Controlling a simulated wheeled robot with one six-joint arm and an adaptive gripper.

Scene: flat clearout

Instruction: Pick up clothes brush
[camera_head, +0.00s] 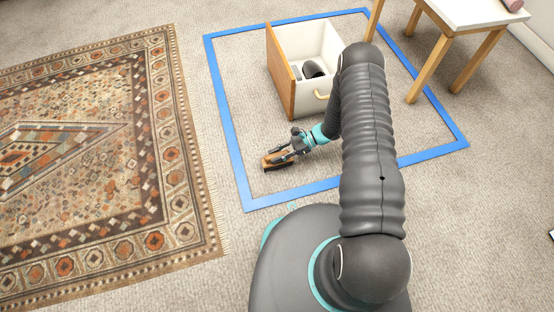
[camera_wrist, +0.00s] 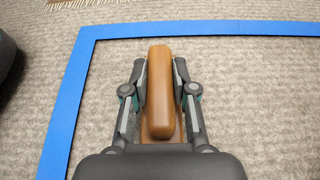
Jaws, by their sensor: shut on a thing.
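The clothes brush (camera_head: 273,161) has a brown wooden back with a dark underside. In the head view it is at my gripper (camera_head: 285,153), over the carpet inside the blue frame, near its left side. In the wrist view the brush (camera_wrist: 160,85) lies lengthwise between the two fingers of my gripper (camera_wrist: 160,83). The fingers are shut on its sides. I cannot tell whether the brush touches the carpet. Its bristles are mostly hidden below the wooden back.
A blue taped frame (camera_head: 226,115) marks the carpet. An open drawer box (camera_head: 313,44) with dark things inside stands behind my gripper. A patterned rug (camera_head: 95,150) lies left. A small table (camera_head: 470,12) stands at the back right.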

